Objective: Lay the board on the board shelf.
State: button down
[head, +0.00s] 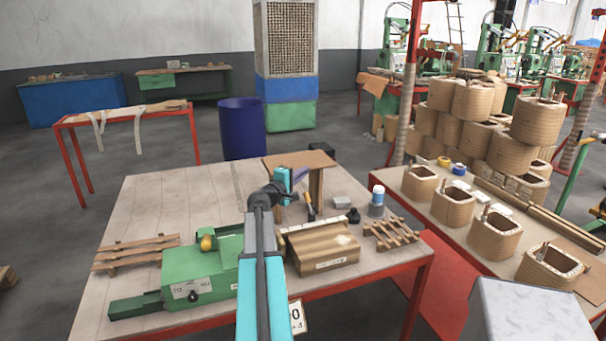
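A flat brown panel (300,159) lies level on an upright brown support (316,187) at the back of the near table. I cannot tell whether this is the board, the board shelf, or both. My gripper (299,176) is just under and in front of the panel's front edge, at the end of my teal arm. Its fingers are small and partly hidden by the wrist, so its opening and any contact with the panel are unclear. Another flat brown sheet (552,266) lies on the right table beside the coils, partly hidden behind the nearest coil.
The table's back left is clear. Several coils (452,202) crowd the right table. A blue barrel (242,130) stands behind.

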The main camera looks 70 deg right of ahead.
jog(key=shift+f+b, duration=0.55)
jog(key=c, duration=1.9)
grip_release()
jog(key=shift+c, duration=0.2)
jog(key=shift+a, duration=0.25)
jog(key=b+v, duration=0.3)
jog(key=v, duration=1)
jog(key=shift+a, duration=0.15)
jog(key=shift+r, duration=0.15)
